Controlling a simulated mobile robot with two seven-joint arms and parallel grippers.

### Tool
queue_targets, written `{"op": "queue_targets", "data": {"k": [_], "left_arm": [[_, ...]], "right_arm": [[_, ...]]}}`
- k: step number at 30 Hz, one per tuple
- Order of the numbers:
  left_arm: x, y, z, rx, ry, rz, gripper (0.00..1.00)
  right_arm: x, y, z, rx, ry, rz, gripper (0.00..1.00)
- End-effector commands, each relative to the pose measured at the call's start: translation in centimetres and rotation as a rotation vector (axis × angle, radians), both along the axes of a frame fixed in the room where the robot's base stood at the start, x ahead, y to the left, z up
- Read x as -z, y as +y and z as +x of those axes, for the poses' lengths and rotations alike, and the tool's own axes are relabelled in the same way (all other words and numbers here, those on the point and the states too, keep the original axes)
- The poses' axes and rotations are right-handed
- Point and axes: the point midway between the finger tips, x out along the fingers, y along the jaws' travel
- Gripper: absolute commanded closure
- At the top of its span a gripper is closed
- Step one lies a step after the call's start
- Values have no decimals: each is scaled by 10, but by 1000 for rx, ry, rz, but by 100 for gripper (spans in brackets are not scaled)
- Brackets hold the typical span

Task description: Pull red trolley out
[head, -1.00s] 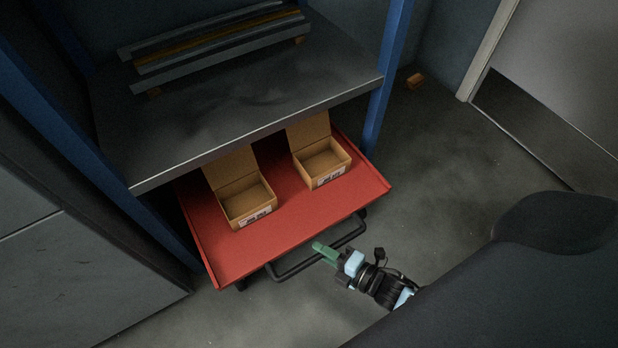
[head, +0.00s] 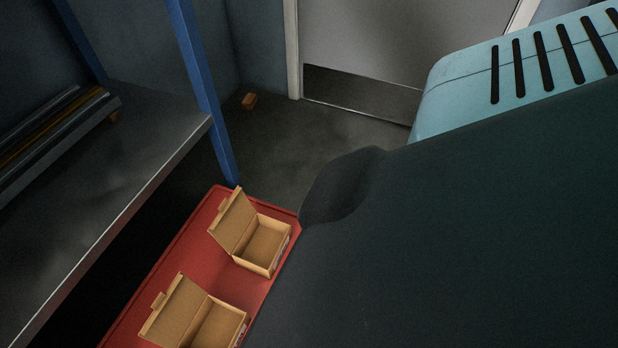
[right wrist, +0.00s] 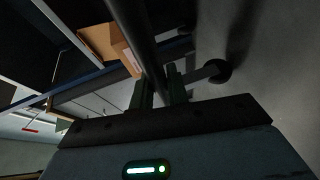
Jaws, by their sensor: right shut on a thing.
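The red trolley (head: 205,262) shows at the lower left of the head view, in front of the grey shelf, with a dark gap between its back edge and the shelf edge. Two open cardboard boxes (head: 262,247) (head: 217,328) stand on it. My dark arm hides its right part and its handle. In the right wrist view my right gripper (right wrist: 160,84) is shut on the dark handle bar (right wrist: 134,35), which runs between its fingers. A cardboard box (right wrist: 104,42) shows behind the bar there. My left gripper is in neither view.
The grey metal shelf (head: 120,190) with long bars (head: 45,135) on it stands at the left. Its blue post (head: 203,90) rises close to the trolley's far corner. A small orange-brown block (head: 249,101) lies on the floor near the door (head: 360,40).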

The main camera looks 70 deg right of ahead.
Motion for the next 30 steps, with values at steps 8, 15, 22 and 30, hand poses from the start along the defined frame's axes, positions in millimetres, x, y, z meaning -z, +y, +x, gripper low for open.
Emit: {"op": "queue_targets", "data": {"k": [8, 15, 22, 30], "left_arm": [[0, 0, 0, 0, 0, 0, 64], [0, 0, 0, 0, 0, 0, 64], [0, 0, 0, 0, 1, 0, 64], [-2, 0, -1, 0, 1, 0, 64]], "right_arm": [[0, -1, -4, 1, -2, 1, 100], [0, -1, -4, 1, -1, 0, 77], [0, 0, -4, 0, 0, 0, 62], [-1, -3, -10, 0, 1, 0, 62]]}}
